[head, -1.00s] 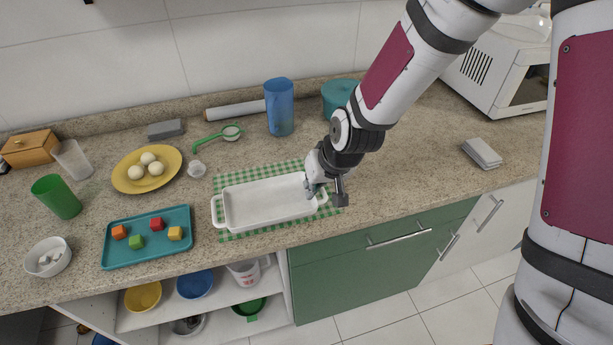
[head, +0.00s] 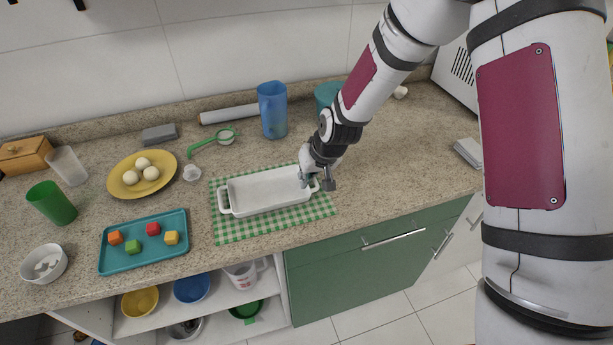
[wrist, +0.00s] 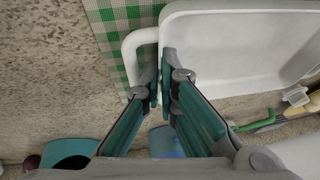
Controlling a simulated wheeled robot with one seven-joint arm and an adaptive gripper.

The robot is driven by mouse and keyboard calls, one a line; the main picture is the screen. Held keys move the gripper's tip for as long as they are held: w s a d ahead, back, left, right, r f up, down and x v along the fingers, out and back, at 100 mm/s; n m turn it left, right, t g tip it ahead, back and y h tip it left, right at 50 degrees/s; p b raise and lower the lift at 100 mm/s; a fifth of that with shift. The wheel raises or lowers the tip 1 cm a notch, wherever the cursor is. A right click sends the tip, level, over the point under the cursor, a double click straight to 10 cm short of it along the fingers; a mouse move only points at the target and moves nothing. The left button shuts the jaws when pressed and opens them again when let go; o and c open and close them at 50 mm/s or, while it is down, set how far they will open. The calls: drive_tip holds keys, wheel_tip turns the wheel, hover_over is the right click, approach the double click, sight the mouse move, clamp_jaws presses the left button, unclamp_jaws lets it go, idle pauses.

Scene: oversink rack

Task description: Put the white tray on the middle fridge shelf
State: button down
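The white tray (head: 262,205) is a rectangular dish with a loop handle at each short end. It is over the back part of a green checked mat (head: 275,226) and looks slightly raised; the gap beneath is hidden. My gripper (head: 313,178) is at its right end. In the wrist view, my gripper's fingers (wrist: 165,92) close on the end wall of the tray (wrist: 225,50), one finger inside the handle loop and one inside the tray. The tray is empty. No fridge or fridge shelf is in view.
A teal tray (head: 145,262) with colored cubes lies left of the mat. A yellow plate (head: 140,186), a blue pitcher (head: 272,110) and a teal pot (head: 327,95) stand behind.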

drive_tip(key=shift+f, duration=0.15)
drive_tip(key=c, duration=1.8)
unclamp_jaws()
